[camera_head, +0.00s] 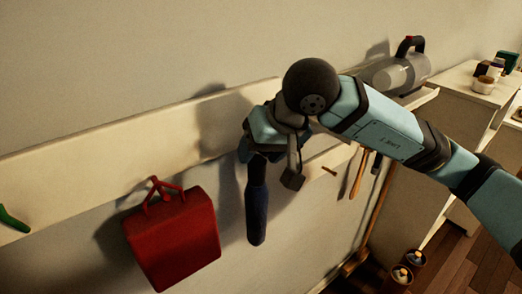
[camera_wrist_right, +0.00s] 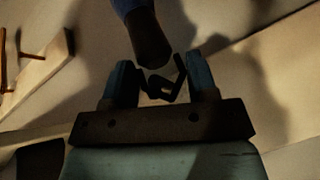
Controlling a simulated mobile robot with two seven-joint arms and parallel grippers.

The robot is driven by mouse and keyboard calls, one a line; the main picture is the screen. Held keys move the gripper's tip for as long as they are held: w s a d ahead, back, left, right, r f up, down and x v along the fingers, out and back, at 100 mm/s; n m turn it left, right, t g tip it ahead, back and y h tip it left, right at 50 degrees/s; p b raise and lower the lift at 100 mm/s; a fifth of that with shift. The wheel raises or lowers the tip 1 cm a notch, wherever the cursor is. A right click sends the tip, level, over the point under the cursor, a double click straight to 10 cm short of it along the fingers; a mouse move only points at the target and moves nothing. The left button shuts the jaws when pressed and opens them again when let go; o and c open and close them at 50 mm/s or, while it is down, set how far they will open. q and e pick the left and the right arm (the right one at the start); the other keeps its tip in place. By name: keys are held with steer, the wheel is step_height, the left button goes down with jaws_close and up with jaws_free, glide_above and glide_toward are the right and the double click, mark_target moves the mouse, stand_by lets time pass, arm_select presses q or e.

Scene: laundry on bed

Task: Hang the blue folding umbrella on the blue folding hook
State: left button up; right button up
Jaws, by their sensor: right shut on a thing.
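The blue folding umbrella (camera_head: 257,205) hangs down nearly upright below my right gripper (camera_head: 268,150), in front of the wall. My right gripper is shut on its dark upper end. In the right wrist view the umbrella (camera_wrist_right: 147,30) shows beyond the fingers of my right gripper (camera_wrist_right: 161,85), with a dark loop-like piece between them. I cannot make out the blue folding hook; my gripper and arm cover part of the rail. My left gripper is not in view.
A pale rail (camera_head: 120,137) runs along the wall. A red bag (camera_head: 172,235) hangs left of the umbrella, and a green hook (camera_head: 13,220) sits at the far left.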

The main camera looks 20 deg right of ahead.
steer(key=o, duration=1.5)
steer(key=shift+c, duration=0.2)
steer(key=shift+r, duration=0.1)
steer(key=v, duration=1.3)
steer(key=shift+s+r+b, duration=0.15)
steer(key=shift+r+b, duration=0.15)
steer(key=shift+d, duration=0.15)
